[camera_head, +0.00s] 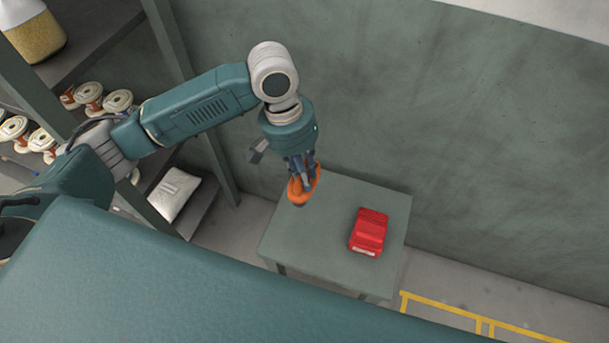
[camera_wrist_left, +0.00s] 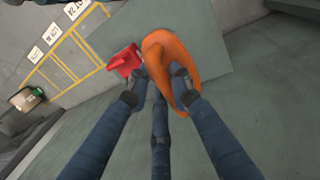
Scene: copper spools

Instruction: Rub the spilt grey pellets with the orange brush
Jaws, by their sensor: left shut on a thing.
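The orange brush (camera_head: 296,192) is in my left gripper (camera_head: 304,174), which points down over the back left part of a small grey-green table (camera_head: 312,243). In the left wrist view the brush (camera_wrist_left: 166,52) sits between the fingers of the left gripper (camera_wrist_left: 162,82), which are shut on it. Its lower end is turned away, and I cannot tell whether it touches the tabletop. I cannot make out any grey pellets in either view; the brush and gripper hide part of the table. My right gripper is not in view.
A red object (camera_head: 369,231) stands on the table's right half, apart from the brush. Shelves at the left hold several copper spools (camera_head: 90,96) and a white bag (camera_head: 174,194). A green wall (camera_head: 440,120) runs behind the table. Yellow floor lines (camera_head: 450,308) lie at the right.

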